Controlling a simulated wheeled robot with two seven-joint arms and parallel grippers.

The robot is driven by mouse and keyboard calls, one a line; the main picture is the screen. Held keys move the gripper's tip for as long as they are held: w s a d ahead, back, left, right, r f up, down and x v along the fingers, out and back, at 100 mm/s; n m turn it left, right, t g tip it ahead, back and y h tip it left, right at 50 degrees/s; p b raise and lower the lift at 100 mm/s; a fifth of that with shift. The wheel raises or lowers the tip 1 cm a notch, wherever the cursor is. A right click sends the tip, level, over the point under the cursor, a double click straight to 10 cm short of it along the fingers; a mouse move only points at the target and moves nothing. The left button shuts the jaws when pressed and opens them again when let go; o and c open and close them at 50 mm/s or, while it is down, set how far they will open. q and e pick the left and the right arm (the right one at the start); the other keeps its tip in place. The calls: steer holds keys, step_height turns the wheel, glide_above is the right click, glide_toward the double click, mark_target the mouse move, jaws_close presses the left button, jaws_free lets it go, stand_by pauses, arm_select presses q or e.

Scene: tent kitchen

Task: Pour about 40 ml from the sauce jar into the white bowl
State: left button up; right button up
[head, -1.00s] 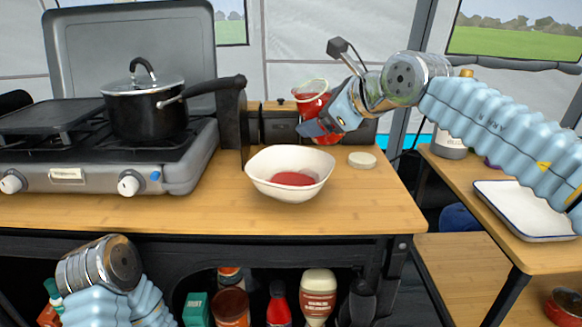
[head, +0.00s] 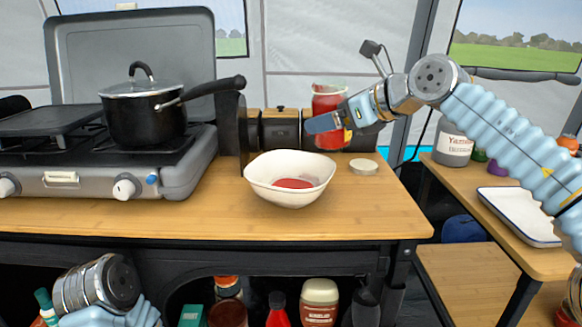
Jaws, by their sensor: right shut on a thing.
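The white bowl (head: 262,184) stands on the wooden counter with a shallow pool of red sauce (head: 293,184) in it. The glass sauce jar (head: 331,101), with red sauce inside, is upright behind and to the right of the bowl. My right gripper (head: 326,122) is shut on the jar; its near finger crosses the jar's front. Whether the jar's base touches the counter is hard to tell. A pale round lid (head: 363,167) lies on the counter right of the bowl. My left arm shows at the lower left, below the counter edge; its gripper fingers are not visible.
A grey camp stove (head: 100,181) with a lidded black pot (head: 145,113) stands on the left, the pot's handle reaching toward the bowl. Dark canisters (head: 281,130) stand behind the bowl. The counter's front strip (head: 200,222) is clear. A white tray (head: 520,215) lies on the right table.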

mark_target(324, 84)
steer(key=shift+w+d+f+m+y+b, duration=0.1)
steer(key=shift+w+d+m+y+b, duration=0.1)
steer(key=shift+m+y+b, duration=0.1)
steer(key=shift+d+r, duration=0.15)
steer(key=shift+r, duration=0.05)
step_height(324, 84, up, 5)
steer(key=p, duration=0.4)
steer(key=shift+p, duration=0.4)
steer(key=shift+r, duration=0.8)
step_height(324, 84, down, 7)
steer(key=b, duration=0.6)
steer(key=shift+s+r, duration=0.15)
steer(key=shift+r, duration=0.05)
